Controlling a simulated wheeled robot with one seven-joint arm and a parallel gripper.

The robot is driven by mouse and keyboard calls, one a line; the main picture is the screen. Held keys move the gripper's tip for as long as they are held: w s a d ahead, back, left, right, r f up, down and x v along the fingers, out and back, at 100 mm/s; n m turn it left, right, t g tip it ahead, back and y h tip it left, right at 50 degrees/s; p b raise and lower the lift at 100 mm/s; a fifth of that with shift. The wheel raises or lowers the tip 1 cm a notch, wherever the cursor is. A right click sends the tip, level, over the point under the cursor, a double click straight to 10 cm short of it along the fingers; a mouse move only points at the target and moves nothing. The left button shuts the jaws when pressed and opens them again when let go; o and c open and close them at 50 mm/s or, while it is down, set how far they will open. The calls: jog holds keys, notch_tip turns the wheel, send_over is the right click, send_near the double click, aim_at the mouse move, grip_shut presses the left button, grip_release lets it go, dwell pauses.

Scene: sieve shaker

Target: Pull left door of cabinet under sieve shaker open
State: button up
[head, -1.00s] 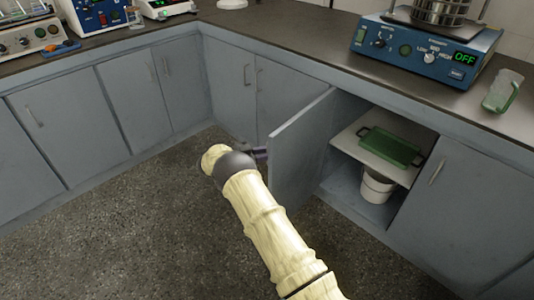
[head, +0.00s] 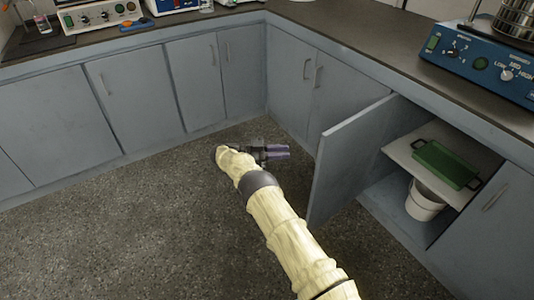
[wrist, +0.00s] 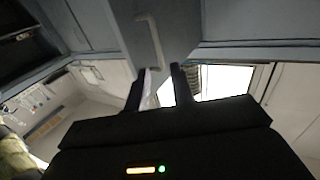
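The left door (head: 345,155) of the cabinet under the sieve shaker (head: 490,60) stands swung out wide, and the compartment behind it is exposed. My gripper (head: 288,152) is in front of the door's outer face, a little left of its free edge, with a visible gap between. In the wrist view, a door panel (wrist: 185,25) with a pale bar handle (wrist: 153,42) is just ahead of my two dark fingers (wrist: 160,85). The fingers are apart, with nothing seen between them. The door's handle is hidden in the head view.
Inside the cabinet, a green tray (head: 445,164) lies on a white shelf (head: 400,152), above a white bucket (head: 424,202). The right door (head: 490,230) is shut. Other shut cabinets (head: 140,100) line the left and corner. The speckled floor (head: 130,230) is clear at left.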

jog(key=a+b, duration=0.3)
jog(key=a, duration=0.1)
jog(key=shift+s+a+b, duration=0.1)
jog(key=shift+a+b, duration=0.2)
jog(key=shift+a, duration=0.05)
dwell(0.3)
